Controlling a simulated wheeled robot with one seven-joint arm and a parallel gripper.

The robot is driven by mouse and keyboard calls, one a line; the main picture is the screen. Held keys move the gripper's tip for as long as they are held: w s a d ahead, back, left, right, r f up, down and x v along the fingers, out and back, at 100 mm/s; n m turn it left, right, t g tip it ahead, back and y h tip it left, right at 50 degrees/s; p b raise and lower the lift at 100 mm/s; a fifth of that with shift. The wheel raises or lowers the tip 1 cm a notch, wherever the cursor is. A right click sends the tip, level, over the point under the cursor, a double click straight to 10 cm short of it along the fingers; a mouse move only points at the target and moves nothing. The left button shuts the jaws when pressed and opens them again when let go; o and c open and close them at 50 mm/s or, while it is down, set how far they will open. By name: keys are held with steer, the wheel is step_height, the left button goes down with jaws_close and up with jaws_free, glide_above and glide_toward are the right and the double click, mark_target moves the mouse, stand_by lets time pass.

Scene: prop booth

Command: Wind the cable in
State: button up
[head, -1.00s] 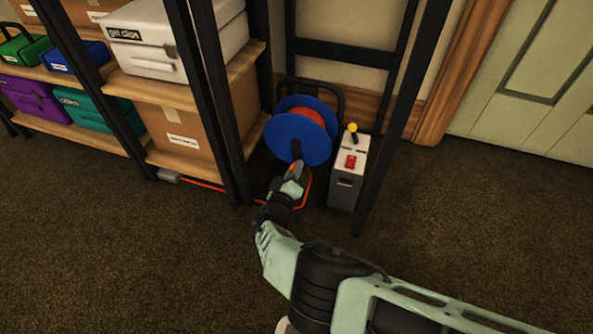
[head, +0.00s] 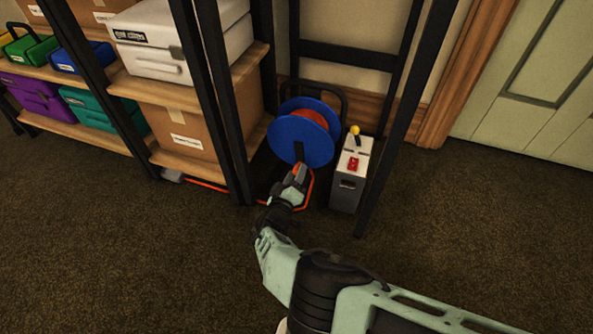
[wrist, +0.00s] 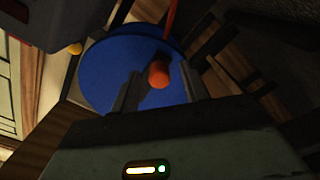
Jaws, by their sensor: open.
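The cable reel (head: 286,139) has blue discs with orange cable (head: 316,117) wound between them and stands on the floor in a black frame. The orange cable also runs along the floor to the left, to a grey end piece (head: 172,175). In the wrist view, the blue disc (wrist: 105,70) faces me, with an orange crank knob (wrist: 158,74) sticking out. My gripper (head: 299,173) is at the reel's lower front. Its fingers (wrist: 158,92) are open, one on either side of the knob; I cannot tell whether they touch it.
A grey box (head: 347,190) with a red switch and yellow-tipped lever stands right of the reel. Black rack posts (head: 391,120) rise on both sides. Shelves with cases and a cardboard box (head: 188,130) are at left. The carpet (head: 130,260) in front is clear.

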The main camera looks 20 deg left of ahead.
steer(key=s+p, duration=0.5)
steer(key=s, duration=1.1)
steer(key=shift+a, duration=0.2)
